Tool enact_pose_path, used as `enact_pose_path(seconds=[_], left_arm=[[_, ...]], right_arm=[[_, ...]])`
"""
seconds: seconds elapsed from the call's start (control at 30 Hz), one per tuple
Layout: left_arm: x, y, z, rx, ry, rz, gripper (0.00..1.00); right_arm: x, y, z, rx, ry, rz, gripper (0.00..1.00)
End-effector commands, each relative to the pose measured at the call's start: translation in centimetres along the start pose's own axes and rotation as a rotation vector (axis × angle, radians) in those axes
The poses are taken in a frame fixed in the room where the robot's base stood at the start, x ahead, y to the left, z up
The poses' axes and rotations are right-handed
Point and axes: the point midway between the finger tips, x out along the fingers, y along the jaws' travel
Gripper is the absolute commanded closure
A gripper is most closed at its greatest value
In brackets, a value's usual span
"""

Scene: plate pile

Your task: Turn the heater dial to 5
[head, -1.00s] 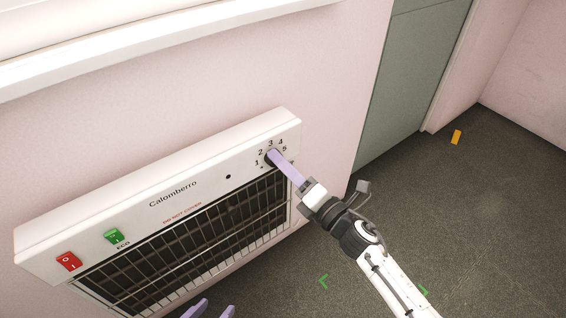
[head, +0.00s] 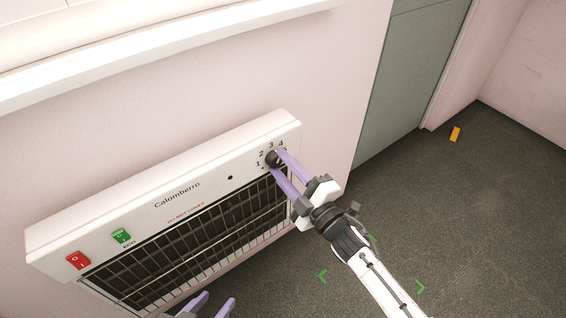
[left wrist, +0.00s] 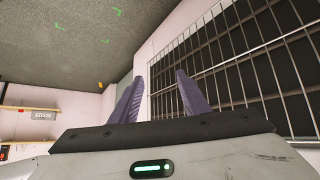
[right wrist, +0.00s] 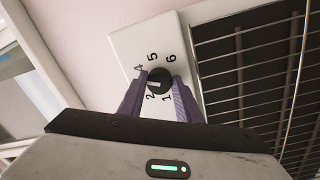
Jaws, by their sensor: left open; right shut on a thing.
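The heater dial (right wrist: 159,80) is a black round knob on the white heater's (head: 170,187) right end; it also shows in the head view (head: 272,158). In the right wrist view a pale mark on the dial points left, between the 2 and the 4; the 3 is hidden there. The 5 (right wrist: 152,57) is up and left of the dial. My right gripper (head: 279,162) is shut on the dial, one purple finger on each side. My left gripper (head: 213,303) is open and empty, low in front of the heater grille (head: 205,235).
A red switch (head: 78,260) and a green switch (head: 121,236) sit on the heater's left end. A white sill (head: 150,65) runs above it. The dark floor right of the heater is clear except for a small orange object (head: 455,134) by the wall.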

Motion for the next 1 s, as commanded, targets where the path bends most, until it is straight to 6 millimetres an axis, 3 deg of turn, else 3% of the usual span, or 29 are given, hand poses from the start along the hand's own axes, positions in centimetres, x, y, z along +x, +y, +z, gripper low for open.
enact_pose_path(seconds=[0.7,1.0], left_arm=[[-1.6,0.0,-1.2,-0.015,-0.002,-0.005,0.58],[-2.0,-0.2,-0.8,-0.016,-0.018,-0.009,0.58]], right_arm=[[-0.1,-0.2,-0.3,0.677,-0.044,-0.003,0.91],[-0.1,-0.3,-0.4,0.920,-0.059,-0.003,0.91]])
